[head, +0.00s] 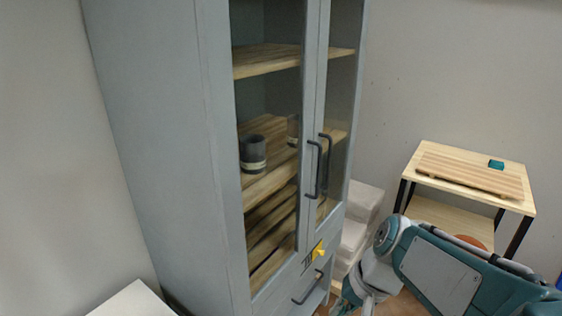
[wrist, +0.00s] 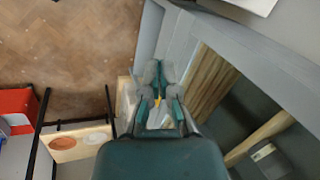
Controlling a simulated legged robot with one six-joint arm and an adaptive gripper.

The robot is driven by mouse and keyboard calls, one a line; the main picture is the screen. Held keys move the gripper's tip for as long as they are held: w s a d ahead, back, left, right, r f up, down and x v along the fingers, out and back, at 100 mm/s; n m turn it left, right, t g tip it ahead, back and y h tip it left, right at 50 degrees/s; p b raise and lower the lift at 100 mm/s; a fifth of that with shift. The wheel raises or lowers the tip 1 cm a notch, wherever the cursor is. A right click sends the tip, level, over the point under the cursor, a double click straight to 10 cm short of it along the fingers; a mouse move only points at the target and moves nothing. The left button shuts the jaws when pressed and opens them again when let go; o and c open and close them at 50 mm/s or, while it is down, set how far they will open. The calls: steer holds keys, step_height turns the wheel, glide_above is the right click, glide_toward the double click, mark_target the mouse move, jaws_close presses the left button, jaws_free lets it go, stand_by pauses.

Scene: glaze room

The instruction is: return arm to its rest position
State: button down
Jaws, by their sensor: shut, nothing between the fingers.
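My gripper (wrist: 159,82) shows in the wrist view with its grey and teal fingers together and nothing held between them. In the head view my teal and grey arm reaches in from the lower right, bent near the cabinet's lower front; its fingertips are hard to make out there. The tall grey cabinet (head: 172,130) stands close to the left of my arm, and its glazed doors look closed. In the wrist view my gripper is over the cabinet's front side, with a small yellow piece visible between the fingers' bases.
Dark door handles (head: 312,170) stick out from the cabinet. A dark cup (head: 253,153) stands on a shelf inside. White blocks (head: 362,205) are stacked behind my arm. A wooden table (head: 424,158) with a slatted board (head: 470,175) stands at right. Open floor (wrist: 75,50) shows in the wrist view.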

steer(key=s+d+r+n+t+h, duration=0.3)
steer(key=s+d+r+t+h, duration=0.1)
steer(key=s, duration=0.3)
steer(key=shift+s+d+r+t, duration=0.3)
steer(key=shift+s+d+r, duration=0.1)
steer(key=shift+d, duration=0.15)
